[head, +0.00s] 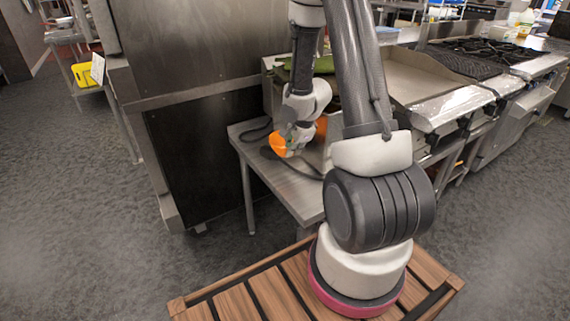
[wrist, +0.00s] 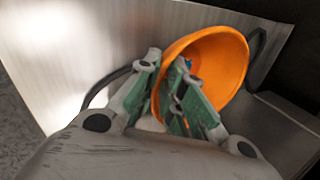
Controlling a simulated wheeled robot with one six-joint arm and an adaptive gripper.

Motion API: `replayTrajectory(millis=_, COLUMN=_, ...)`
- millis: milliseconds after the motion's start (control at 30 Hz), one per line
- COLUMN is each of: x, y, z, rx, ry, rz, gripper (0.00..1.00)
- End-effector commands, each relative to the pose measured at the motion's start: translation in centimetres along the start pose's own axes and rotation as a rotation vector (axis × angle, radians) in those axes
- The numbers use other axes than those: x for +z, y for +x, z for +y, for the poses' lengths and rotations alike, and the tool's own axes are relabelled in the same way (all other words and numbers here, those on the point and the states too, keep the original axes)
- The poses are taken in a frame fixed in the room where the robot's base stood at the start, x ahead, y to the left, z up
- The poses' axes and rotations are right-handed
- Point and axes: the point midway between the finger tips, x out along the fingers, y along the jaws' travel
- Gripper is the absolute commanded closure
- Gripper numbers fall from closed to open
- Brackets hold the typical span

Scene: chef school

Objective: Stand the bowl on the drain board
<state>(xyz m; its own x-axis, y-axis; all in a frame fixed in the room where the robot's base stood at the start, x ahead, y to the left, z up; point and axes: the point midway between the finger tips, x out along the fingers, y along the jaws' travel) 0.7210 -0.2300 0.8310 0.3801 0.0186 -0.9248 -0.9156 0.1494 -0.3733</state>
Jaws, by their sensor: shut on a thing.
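The orange bowl (head: 278,144) is at my gripper (head: 292,143) over the low steel table in the head view. In the wrist view the bowl (wrist: 232,62) is tilted, with its opening toward the fingers. My gripper (wrist: 172,82) is shut on the bowl's wall near the rim, with one finger outside and the other inside it. I cannot tell whether the bowl touches the table. I cannot pick out a drain board with certainty.
The steel table (head: 298,199) has bare room at its front. A dark cable-like loop (head: 255,133) lies on it. A tall steel cabinet (head: 190,50) stands left, and a griddle (head: 420,85) and stove stand right.

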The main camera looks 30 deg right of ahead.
Motion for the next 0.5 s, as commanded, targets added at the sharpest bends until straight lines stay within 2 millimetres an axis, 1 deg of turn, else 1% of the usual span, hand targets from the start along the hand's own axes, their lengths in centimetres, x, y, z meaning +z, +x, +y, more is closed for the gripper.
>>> replayTrajectory(millis=33, x=0.0, y=1.0, z=0.5, rx=0.005, ry=0.001, rz=0.0, gripper=1.0)
replayTrajectory(millis=100, x=-0.1, y=2.1, z=0.9, rx=0.004, ry=0.0, rz=-0.001, gripper=1.0)
replayTrajectory(millis=267, x=-0.2, y=3.6, z=1.5, rx=0.002, ry=-0.001, rz=0.0, gripper=1.0)
replayTrajectory(millis=400, x=-0.4, y=5.7, z=2.4, rx=0.004, ry=-0.001, rz=0.0, gripper=1.0)
replayTrajectory(millis=500, x=-0.5, y=6.8, z=2.8, rx=0.002, ry=-0.002, rz=0.0, gripper=1.0)
